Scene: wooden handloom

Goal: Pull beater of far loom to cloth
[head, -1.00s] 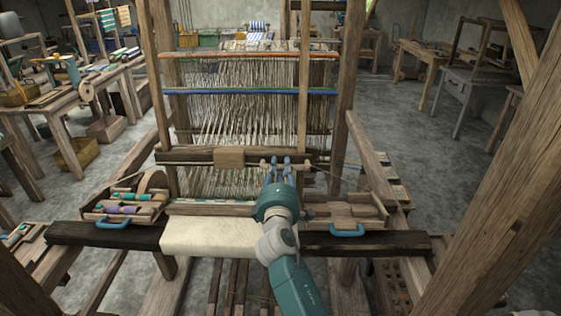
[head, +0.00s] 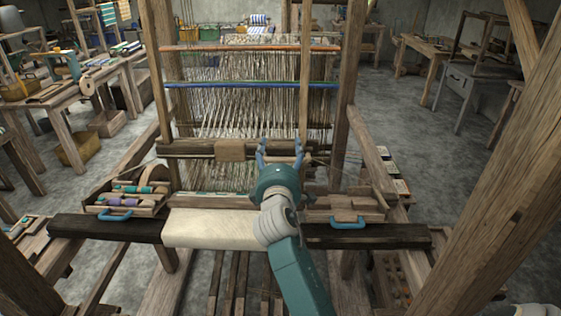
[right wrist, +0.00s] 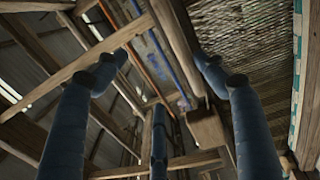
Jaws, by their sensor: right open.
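The loom's beater (head: 190,149) is a dark wooden crossbar with a paler block (head: 231,150) at its middle, in front of the hanging warp threads. Cream cloth (head: 210,228) is wrapped over the front beam, nearer to me. My right gripper (head: 280,147) is open, its blue fingers spread at the right part of the crossbar. The gripper body hides some of the bar and threads behind it. In the right wrist view, the open fingers (right wrist: 160,75) frame wooden bars; contact with the beater cannot be told. My left gripper is not in view.
Trays with blue handles sit on the front beam, left (head: 128,197) with spools and right (head: 345,210). Upright posts (head: 343,100) flank the threads. A thick slanted timber (head: 485,190) stands at right.

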